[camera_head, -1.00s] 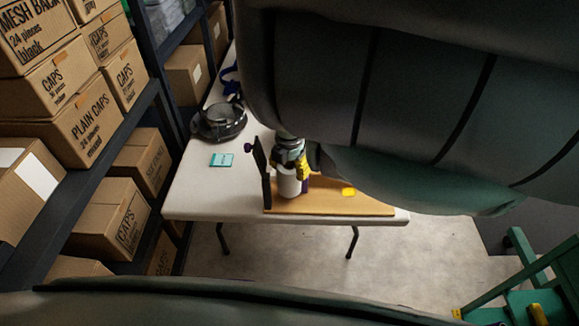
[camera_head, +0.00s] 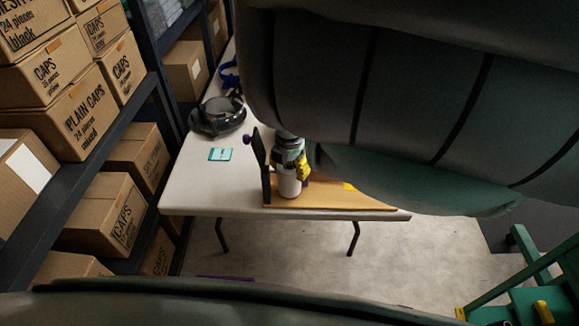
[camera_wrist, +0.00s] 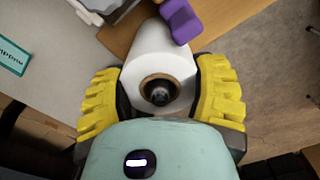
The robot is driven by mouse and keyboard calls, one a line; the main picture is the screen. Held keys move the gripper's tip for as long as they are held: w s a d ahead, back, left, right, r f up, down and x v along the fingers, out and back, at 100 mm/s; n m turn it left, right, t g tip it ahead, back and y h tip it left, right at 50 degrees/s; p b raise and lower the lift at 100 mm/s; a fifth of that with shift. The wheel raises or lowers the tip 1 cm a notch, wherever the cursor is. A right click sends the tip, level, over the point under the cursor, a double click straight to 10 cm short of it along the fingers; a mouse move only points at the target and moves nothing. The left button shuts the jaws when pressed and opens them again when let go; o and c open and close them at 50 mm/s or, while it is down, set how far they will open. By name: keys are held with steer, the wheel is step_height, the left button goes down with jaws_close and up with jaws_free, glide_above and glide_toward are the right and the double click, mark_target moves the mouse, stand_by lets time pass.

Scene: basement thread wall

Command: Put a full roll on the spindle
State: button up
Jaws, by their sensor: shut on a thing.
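A white roll (camera_wrist: 150,52) with a brown cardboard core lies between the yellow fingers of my gripper (camera_wrist: 160,92) in the wrist view. The gripper is shut on its sides. A dark rounded thing shows inside the core; I cannot tell whether it is the spindle. In the head view the white roll (camera_head: 289,187) is under my gripper (camera_head: 294,170), low over or on a wooden board (camera_head: 345,199), beside a dark upright plate (camera_head: 260,160) with a purple knob (camera_head: 247,168). A purple part (camera_wrist: 181,22) is close to the roll's far end.
The white table (camera_head: 195,188) carries a teal card (camera_head: 220,154) and a dark round object (camera_head: 217,117) left of the board. Shelves with boxes (camera_head: 100,212) stand left; a green frame (camera_head: 525,290) stands lower right. My arm hides the right.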

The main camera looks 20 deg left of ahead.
steer(key=shift+f, duration=0.3)
steer(key=shift+r, duration=0.1)
steer(key=o, duration=1.4)
step_height(320, 180, up, 9)
steer(key=shift+w+d+r, duration=0.1)
steer(key=shift+w, duration=0.05)
steer(key=shift+r, duration=1.35)
